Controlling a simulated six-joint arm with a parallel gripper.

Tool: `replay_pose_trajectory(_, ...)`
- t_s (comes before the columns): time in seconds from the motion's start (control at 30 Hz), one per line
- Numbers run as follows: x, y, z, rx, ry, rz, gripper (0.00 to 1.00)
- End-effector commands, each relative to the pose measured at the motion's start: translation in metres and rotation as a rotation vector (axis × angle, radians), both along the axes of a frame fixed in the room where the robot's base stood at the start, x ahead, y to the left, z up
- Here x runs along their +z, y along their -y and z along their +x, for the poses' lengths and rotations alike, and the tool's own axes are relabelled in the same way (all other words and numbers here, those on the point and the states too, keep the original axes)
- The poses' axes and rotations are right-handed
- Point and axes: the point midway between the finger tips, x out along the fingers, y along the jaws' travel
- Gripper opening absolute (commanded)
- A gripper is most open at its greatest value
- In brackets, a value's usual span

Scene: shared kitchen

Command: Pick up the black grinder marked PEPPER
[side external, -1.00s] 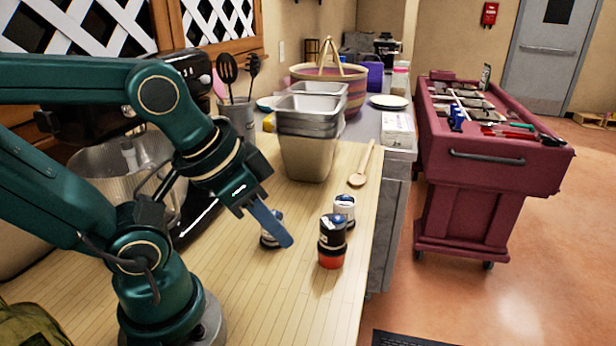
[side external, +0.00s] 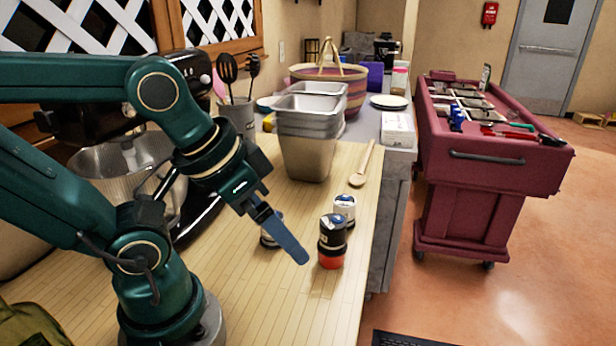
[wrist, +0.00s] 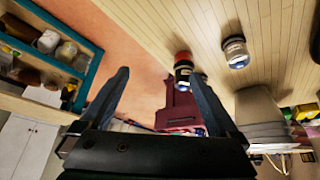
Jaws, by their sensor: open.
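A dark shaker-like grinder (side external: 332,240) with a black body, a pale label band and a red base stands upright on the wooden counter. Its marking is too small to read. It also shows in the wrist view (wrist: 184,68), just beyond one fingertip. Another small light-and-dark container (side external: 268,241) is partly hidden by my gripper. My gripper (side external: 297,254) points down and right, its tips left of the dark grinder and apart from it. In the wrist view its blue fingers (wrist: 160,76) are spread and empty.
Stacked metal pans (side external: 305,155) stand behind, with a wooden spoon (side external: 360,168) to their right. A mixer bowl (side external: 125,165) is left, behind my arm. The counter's right edge lies close to the dark grinder. The counter in front of it is clear.

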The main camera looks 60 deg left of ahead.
Motion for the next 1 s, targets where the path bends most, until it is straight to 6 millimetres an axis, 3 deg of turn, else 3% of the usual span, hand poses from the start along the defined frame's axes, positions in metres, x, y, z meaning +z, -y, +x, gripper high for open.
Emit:
replay_pose_trajectory(0.2, 0.025, -0.005, 0.03, 0.155, -0.028, -0.066, 0.97)
replay_pose_trajectory(0.43, 0.026, -0.021, 0.076, 0.35, -0.144, -0.122, 0.97)
replay_pose_trajectory(0.73, -0.016, -0.053, 0.131, 0.57, -0.329, -0.159, 0.97)
replay_pose_trajectory(1.0, -0.058, -0.071, 0.142, 0.636, -0.45, -0.161, 0.97)
